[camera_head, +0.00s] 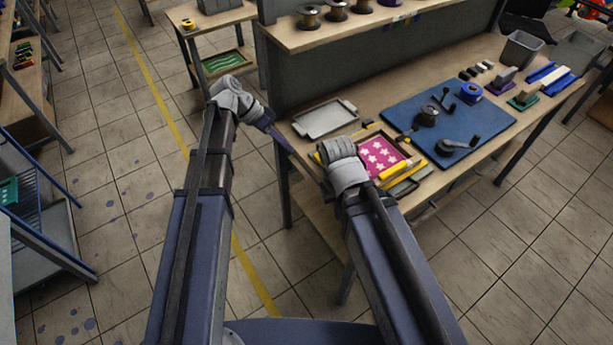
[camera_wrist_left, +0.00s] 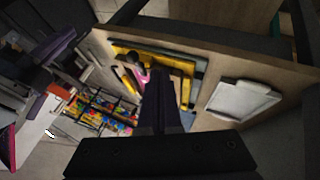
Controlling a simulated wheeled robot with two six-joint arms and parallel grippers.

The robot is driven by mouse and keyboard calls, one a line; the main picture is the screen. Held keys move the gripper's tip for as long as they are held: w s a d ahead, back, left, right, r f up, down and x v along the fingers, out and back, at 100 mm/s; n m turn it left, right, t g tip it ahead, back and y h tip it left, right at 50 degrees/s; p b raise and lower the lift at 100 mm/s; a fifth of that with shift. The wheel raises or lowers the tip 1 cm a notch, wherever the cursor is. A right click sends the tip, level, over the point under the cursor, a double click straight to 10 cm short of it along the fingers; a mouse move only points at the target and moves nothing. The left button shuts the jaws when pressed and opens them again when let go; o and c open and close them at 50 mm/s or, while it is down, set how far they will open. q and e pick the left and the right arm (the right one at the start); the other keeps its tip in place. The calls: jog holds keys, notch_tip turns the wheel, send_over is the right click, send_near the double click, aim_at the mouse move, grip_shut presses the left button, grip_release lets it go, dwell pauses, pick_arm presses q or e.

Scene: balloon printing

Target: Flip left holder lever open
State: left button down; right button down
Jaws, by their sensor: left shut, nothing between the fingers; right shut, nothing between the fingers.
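A pink panel with white stars (camera_head: 380,156) lies on the table in the head view. Yellow bars with a yellow handle (camera_head: 394,171) lie beside it. The left holder and its lever cannot be made out; my right arm covers part of this area. My left gripper (camera_head: 285,144) is shut and empty, near the table's left edge and the grey tray (camera_head: 325,119). In the left wrist view its dark fingers (camera_wrist_left: 163,90) are together in front of a yellow-edged frame (camera_wrist_left: 150,55) and a bit of pink. My right wrist is over the front edge; its fingers are hidden.
A blue mat (camera_head: 447,125) with black spools and a crank lies right of the panel. A shelf with spools (camera_head: 309,17) stands above the back of the table. The grey tray also shows in the left wrist view (camera_wrist_left: 243,99). Open floor lies to the left.

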pick_arm(q)
jog(key=shift+w+a+r, duration=0.15)
jog(key=shift+w+a, duration=0.05)
jog(key=shift+a, duration=0.25)
jog(key=s+d+f+b, duration=0.3)
jog(key=d+f+b, duration=0.4)
jog(key=d, duration=0.2)
jog(key=shift+d, duration=0.25)
dwell(0.4)
jog(key=shift+s+t, duration=0.3)
